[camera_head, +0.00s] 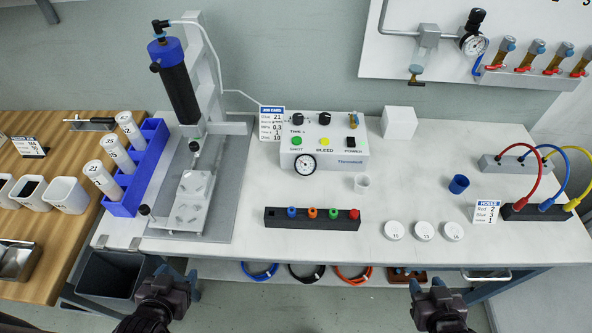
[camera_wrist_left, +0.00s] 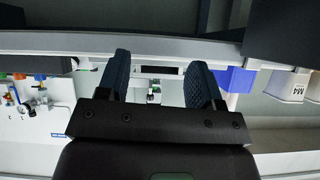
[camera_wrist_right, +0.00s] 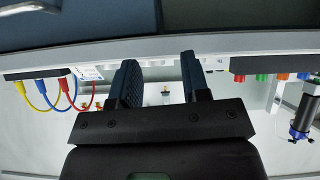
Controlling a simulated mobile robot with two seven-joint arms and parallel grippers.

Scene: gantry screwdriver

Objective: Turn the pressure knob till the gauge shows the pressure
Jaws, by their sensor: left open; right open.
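A white control box (camera_head: 325,160) stands at the back middle of the bench. Two black knobs sit on its top, a left one (camera_head: 297,118) above a time label and a right one (camera_head: 324,118). A round gauge (camera_head: 305,164) is on its front; its needle is too small to read. A job card (camera_head: 271,122) with numbers stands at its left. My left gripper (camera_head: 180,276) is open and empty in front of the bench's front edge, at left. My right gripper (camera_head: 426,285) is open and empty there too, farther right. Both are well apart from the box.
A press stand (camera_head: 188,190) and blue rack (camera_head: 135,185) stand left. A black strip (camera_head: 313,224) with coloured fittings and white lids (camera_head: 394,230) lie near the front edge. Coloured hoses (camera_head: 568,180) are at right. A wall panel (camera_head: 400,45) carries another gauge (camera_head: 474,44).

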